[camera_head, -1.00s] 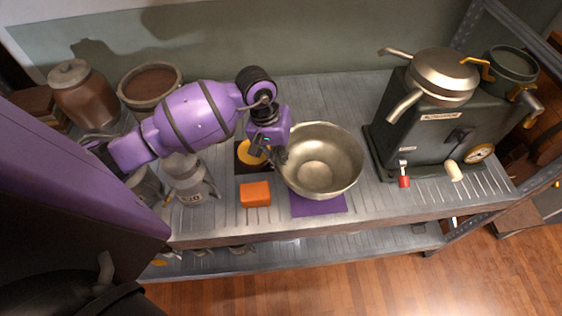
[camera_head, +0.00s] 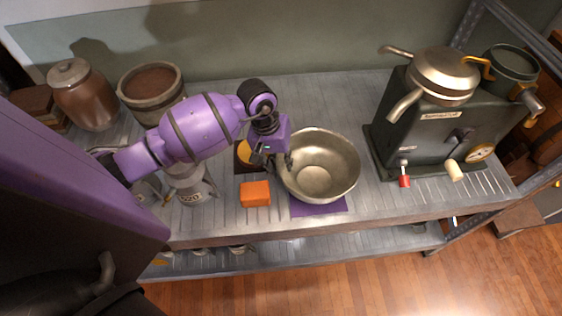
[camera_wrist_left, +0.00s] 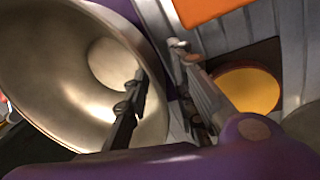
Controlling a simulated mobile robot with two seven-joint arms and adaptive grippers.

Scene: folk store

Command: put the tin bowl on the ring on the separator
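The tin bowl (camera_head: 318,170) is at the middle of the shelf, above a purple mat (camera_head: 320,208). My left gripper (camera_head: 275,160) is at its left rim. In the left wrist view, the gripper (camera_wrist_left: 158,75) straddles the rim of the bowl (camera_wrist_left: 60,75): one finger is inside, the other outside with a visible gap. It looks open. The dark separator (camera_head: 428,140) stands on the right, with a shiny metal vessel (camera_head: 443,75) on top and a dark round piece (camera_head: 510,65) at its upper right. I cannot tell which part is the ring. My right gripper is not in view.
An orange block (camera_head: 255,194) and a dark mat with a yellow disc (camera_head: 244,152) lie left of the bowl; the disc also shows in the left wrist view (camera_wrist_left: 247,90). Jars, a tub (camera_head: 150,88) and a grey can (camera_head: 190,185) stand further left. The shelf behind the bowl is clear.

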